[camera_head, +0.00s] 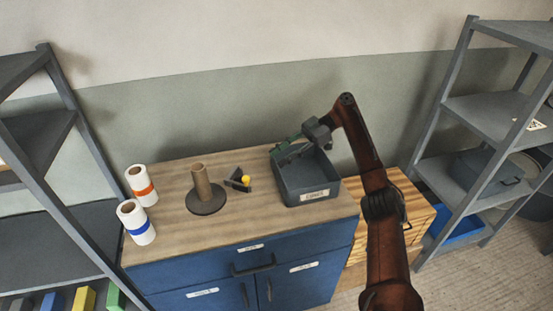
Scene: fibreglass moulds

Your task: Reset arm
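My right arm (375,190) comes in from the lower right and bends over at the top. Its gripper (288,151) points left, at the far rim of a grey bin on the cabinet. Green and dark finger parts show there, small and overlapping. I cannot tell whether they are apart or closed, or whether they touch the bin. My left gripper is not in view.
The grey bin (311,184) stands on the wooden top of a blue cabinet (255,264). Left of it are a small dark tool with a yellow part (239,181), a brown roll holder (203,188) and two white rolls (138,222). Shelves (482,110) stand at both sides.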

